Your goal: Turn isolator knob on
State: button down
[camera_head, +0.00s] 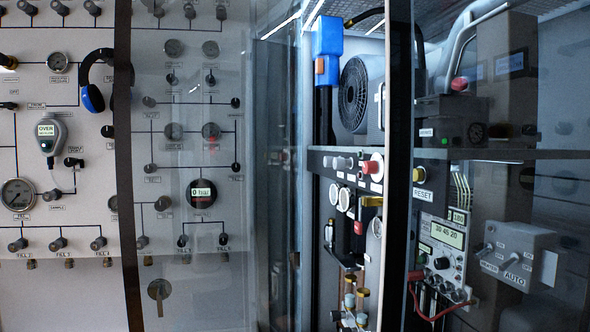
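I cannot read a label naming the isolator knob. A round metal rotary knob (159,290) with a raised, slightly tilted grip sits low on the fill panel (215,275), behind a clear pane; it may be the isolator knob, but I cannot tell. Its on or off position is not readable. Small black valve knobs (184,241) are in rows above it. A round gauge (202,193) above reads 0 bar. My gripper is not in view.
A dark upright frame bar (128,220) crosses the panel, and another (397,170) stands further right. Blue headphones (93,97) hang on the panel. At right are a grey control box (515,250) marked HEATER and AUTO, a fan unit (357,95) and a blue device (327,40).

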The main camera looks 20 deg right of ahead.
aim_at(371, 167)
jog(key=z, duration=1.8)
jog(key=k, duration=1.2)
jog(key=u, duration=1.25)
jog(key=i, duration=1.65)
jog(key=u, duration=0.05)
